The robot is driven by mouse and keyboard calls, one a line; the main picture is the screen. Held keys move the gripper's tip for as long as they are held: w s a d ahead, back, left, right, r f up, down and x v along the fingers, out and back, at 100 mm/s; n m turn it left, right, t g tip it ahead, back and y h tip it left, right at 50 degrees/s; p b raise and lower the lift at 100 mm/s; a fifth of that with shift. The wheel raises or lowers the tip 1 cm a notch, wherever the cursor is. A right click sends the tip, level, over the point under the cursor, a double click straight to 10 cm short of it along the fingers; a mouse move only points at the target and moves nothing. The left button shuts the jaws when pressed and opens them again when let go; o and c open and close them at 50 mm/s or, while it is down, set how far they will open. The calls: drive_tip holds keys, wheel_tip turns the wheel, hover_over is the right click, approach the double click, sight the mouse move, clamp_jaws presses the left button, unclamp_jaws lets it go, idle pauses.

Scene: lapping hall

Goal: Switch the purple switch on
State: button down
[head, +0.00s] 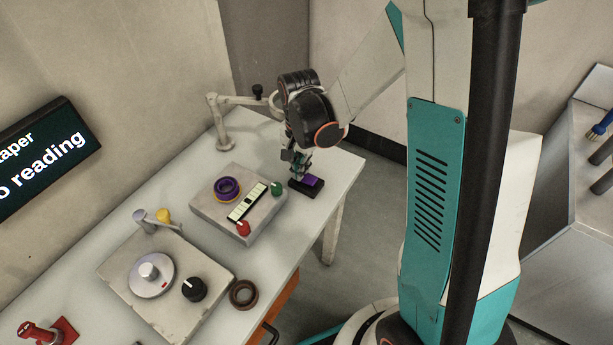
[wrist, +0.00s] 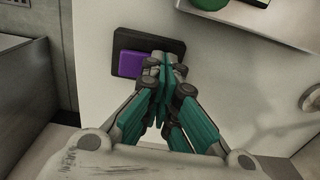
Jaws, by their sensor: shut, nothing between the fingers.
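The purple switch (head: 311,181) is a purple rocker on a black base, lying on the table near its right edge. In the wrist view the purple rocker (wrist: 132,64) fills the left part of the black base. My gripper (head: 297,178) points down at the switch. In the wrist view my gripper (wrist: 158,66) is shut and empty, with its fingertips over the base just right of the purple part. I cannot tell whether the fingertips touch the switch, and they hide part of its right side.
A grey box (head: 215,205) with a purple ring, a gauge, a green knob and a red knob stands left of the switch. A machine with a dial (head: 152,275) and a brown ring (head: 243,294) lie nearer. A jointed stand (head: 224,142) is behind. The table's right edge is close.

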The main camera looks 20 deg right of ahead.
drive_tip(key=shift+r+p, duration=2.25)
drive_tip(key=shift+r, duration=1.2)
drive_tip(key=s+r+n+t, duration=0.7)
drive_tip(key=s+r+n, duration=0.3)
drive_tip(key=s+r, duration=0.5)
wheel_tip(320, 180, up, 3)
drive_tip(key=shift+f+n, duration=0.2)
drive_tip(key=shift+n, duration=0.2)
